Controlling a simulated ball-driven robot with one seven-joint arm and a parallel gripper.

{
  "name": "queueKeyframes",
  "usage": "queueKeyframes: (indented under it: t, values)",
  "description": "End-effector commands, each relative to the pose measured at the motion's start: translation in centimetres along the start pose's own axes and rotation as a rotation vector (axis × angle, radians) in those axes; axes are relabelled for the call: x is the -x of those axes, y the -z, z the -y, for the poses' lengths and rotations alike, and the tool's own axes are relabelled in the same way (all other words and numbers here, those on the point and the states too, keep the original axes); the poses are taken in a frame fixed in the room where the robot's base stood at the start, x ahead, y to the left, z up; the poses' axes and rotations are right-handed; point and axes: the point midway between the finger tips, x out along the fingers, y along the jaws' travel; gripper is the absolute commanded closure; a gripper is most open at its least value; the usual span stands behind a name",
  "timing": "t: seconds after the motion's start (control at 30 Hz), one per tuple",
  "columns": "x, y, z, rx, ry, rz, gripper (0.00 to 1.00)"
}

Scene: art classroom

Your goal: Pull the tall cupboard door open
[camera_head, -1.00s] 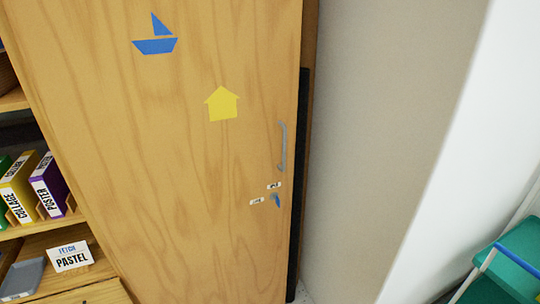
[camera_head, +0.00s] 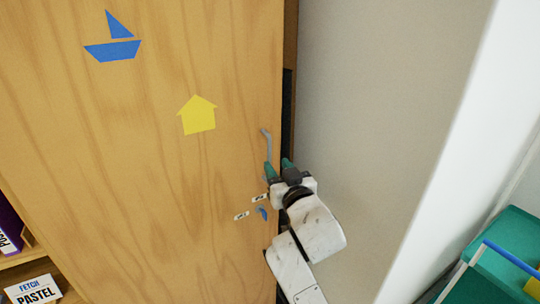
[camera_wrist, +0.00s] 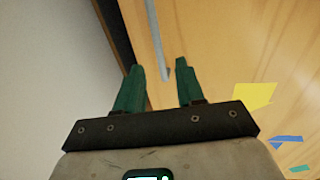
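The tall cupboard door (camera_head: 150,180) is pale wood with a blue boat and a yellow house on it. Its grey bar handle (camera_head: 267,147) stands upright near the right edge. My gripper (camera_head: 279,166) is at the handle's lower end, with its two green fingers apart. In the wrist view, the handle (camera_wrist: 157,40) runs down into the gap between the fingertips (camera_wrist: 160,68). I cannot tell whether either finger touches it. A small blue latch or key (camera_head: 262,213) with white labels (camera_head: 241,216) sits below the handle, just left of my wrist.
A dark strip (camera_head: 287,100) runs along the door's right edge, beside a bare beige wall (camera_head: 385,90). A teal cart (camera_head: 505,260) stands at lower right.

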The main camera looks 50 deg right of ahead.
Motion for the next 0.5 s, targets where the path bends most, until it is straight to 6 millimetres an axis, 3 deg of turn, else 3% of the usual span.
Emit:
queueKeyframes:
  t: [0.2,0.5]
  values:
    - [-3.8,0.1,-0.1,-0.001,0.0,0.001,0.62]
    - [-5.7,-0.1,0.0,-0.001,0.002,0.003,0.62]
